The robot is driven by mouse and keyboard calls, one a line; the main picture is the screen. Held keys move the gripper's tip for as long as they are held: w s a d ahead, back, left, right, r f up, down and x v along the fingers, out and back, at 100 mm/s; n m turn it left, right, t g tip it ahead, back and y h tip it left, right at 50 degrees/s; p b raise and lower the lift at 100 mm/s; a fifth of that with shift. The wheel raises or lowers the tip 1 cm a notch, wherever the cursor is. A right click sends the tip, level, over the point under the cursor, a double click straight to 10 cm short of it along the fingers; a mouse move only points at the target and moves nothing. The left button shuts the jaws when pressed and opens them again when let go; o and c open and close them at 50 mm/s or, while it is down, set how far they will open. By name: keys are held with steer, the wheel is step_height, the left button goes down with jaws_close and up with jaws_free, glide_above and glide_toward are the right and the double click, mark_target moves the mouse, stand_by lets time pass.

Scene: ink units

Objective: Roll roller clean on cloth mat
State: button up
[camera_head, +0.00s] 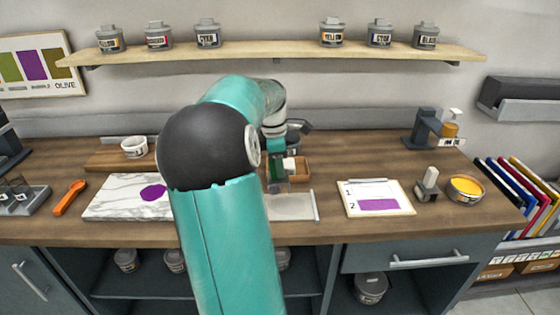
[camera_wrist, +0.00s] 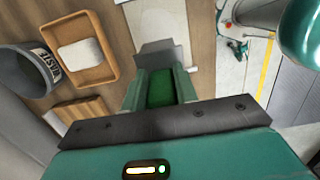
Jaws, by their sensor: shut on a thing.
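My gripper (camera_head: 279,176) hangs over the middle of the counter. In the wrist view my gripper (camera_wrist: 160,84) is shut on the roller, whose green part (camera_wrist: 161,92) shows between the two teal fingers. A grey block-like part of it shows beyond the fingers, and it also shows low under my gripper in the head view (camera_head: 278,188). The pale cloth mat (camera_head: 291,208) lies flat on the counter in front of and below my gripper, partly hidden by my arm. It also shows in the wrist view (camera_wrist: 160,17). I cannot tell whether the roller touches the mat.
A marble slab (camera_head: 112,204) with purple ink lies left. A wooden tray (camera_wrist: 109,70) with a white cloth and a waste bin (camera_wrist: 25,72) stand behind. A print sheet (camera_head: 374,188) and a yellow ink dish (camera_head: 466,188) are at right. An orange tool (camera_head: 69,198) lies far left.

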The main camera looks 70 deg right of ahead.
mark_target(280, 182)
steer(key=shift+s+a+f, duration=0.2)
steer(key=shift+f, duration=0.15)
steer(key=shift+d+f, duration=0.1)
steer(key=shift+f, duration=2.05)
steer(key=shift+f, duration=0.65)
